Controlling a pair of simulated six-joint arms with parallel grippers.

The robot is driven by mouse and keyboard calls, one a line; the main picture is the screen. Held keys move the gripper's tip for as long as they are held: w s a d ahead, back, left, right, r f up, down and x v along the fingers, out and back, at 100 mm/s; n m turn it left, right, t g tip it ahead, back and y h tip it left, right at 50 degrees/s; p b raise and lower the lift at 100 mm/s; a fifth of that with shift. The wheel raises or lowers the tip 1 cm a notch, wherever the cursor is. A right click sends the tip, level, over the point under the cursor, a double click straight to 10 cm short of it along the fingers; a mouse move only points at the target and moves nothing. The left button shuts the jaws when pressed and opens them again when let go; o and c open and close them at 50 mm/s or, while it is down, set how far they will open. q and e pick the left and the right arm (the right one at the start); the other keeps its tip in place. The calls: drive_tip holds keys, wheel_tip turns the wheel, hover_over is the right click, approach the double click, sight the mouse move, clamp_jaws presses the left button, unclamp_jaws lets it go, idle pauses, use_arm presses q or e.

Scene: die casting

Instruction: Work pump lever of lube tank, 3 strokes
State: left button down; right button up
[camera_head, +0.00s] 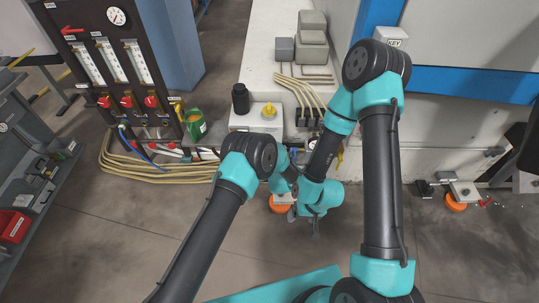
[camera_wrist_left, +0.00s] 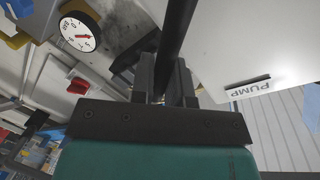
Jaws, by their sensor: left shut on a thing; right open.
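In the left wrist view, my left gripper (camera_wrist_left: 165,78) is shut on a dark round rod, the pump lever (camera_wrist_left: 178,28). The lever runs up out of the picture. Beside it is a pale tank wall (camera_wrist_left: 235,35) with a PUMP label (camera_wrist_left: 247,88). In the head view, the likely lube tank (camera_head: 240,121) is a white box with a yellow cap (camera_head: 269,109) and a black cylinder (camera_head: 240,98) on top. My arms hide its front, the lever and my left gripper there. My right gripper (camera_head: 304,220) is open and empty, below and right of the tank.
A dark panel with flow tubes (camera_head: 112,62) and red valves stands at the left. A green can (camera_head: 194,124) and looped hoses (camera_head: 160,173) lie near the tank. An orange disc (camera_head: 280,204) is beside my right gripper. The front floor is clear.

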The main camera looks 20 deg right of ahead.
use_arm(q)
drive_tip(key=shift+f, duration=0.1)
drive_tip(key=shift+w+a+r+n+h, duration=0.25)
drive_tip(key=shift+a+r+n, duration=0.4)
drive_tip(key=shift+n, duration=0.45)
drive_tip(key=shift+w+a+r+n+h, duration=0.2)
drive_tip(key=shift+a+r+n, duration=0.45)
drive_tip(key=shift+n, duration=0.45)
drive_tip(key=shift+f, duration=0.1)
drive_tip(key=shift+a, duration=0.1)
drive_tip(key=a+n, duration=0.1)
drive_tip(key=n, duration=0.1)
drive_tip(key=a+n, duration=0.1)
drive_tip(key=shift+w+a+r+n+t+h, duration=0.35)
drive_tip(key=shift+r+n+t, duration=0.05)
drive_tip(key=shift+d, duration=0.1)
drive_tip(key=shift+s+d+f+m+g, duration=0.2)
drive_tip(key=shift+d+m, duration=0.35)
drive_tip(key=shift+m, duration=0.25)
drive_tip(key=shift+s+d+f+m+g, duration=0.1)
drive_tip(key=shift+s+d+f+m, duration=0.05)
drive_tip(key=shift+d+m, duration=0.55)
drive_tip(key=shift+s+d+f+m+g, duration=0.15)
drive_tip(key=shift+d+m, duration=0.25)
drive_tip(key=shift+m, duration=0.5)
